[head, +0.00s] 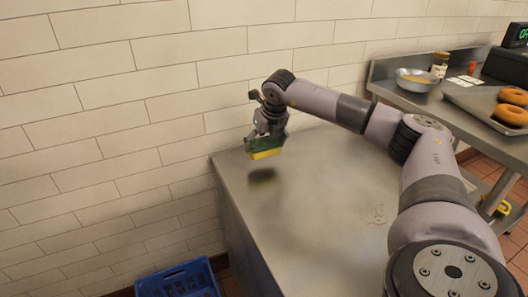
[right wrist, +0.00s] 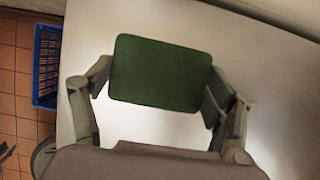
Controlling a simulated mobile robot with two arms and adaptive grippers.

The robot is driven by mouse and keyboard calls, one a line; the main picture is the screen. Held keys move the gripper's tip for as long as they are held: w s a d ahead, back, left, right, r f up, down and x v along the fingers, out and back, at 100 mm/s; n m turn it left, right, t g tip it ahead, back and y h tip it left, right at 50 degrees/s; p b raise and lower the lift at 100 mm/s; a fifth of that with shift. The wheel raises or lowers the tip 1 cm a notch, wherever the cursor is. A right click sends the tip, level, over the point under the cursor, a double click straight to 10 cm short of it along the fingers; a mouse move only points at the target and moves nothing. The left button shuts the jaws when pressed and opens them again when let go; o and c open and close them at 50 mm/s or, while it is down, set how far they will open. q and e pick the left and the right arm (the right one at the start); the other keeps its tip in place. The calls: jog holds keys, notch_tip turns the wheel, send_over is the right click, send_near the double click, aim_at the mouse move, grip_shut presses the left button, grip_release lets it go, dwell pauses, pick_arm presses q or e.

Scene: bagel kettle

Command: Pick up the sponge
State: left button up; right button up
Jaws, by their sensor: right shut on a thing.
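The sponge (head: 266,154) is green on top and yellow below. My right gripper (head: 266,143) is shut on it and holds it above the metal counter (head: 330,195), near the counter's far left corner. The sponge's shadow lies on the counter below it, with a gap between. In the right wrist view the sponge's green face (right wrist: 160,73) sits between the two fingers of the right gripper (right wrist: 158,85), one at each short end. The yellow side is hidden there. My left gripper is not in view.
A tiled wall (head: 130,90) runs behind the counter. A blue crate (head: 180,282) stands on the floor at the counter's left. At the right, another metal table holds a bowl (head: 416,82) and a tray with bagels (head: 512,114). The counter top is otherwise mostly clear.

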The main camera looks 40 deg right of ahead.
aim_at(264, 144)
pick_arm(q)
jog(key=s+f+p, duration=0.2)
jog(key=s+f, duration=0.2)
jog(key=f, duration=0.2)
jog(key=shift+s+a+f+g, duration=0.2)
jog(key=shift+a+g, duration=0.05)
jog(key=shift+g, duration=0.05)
pick_arm(e)
notch_tip(264, 144, up, 15)
jog(key=shift+r, duration=0.15)
jog(key=shift+o, duration=0.3)
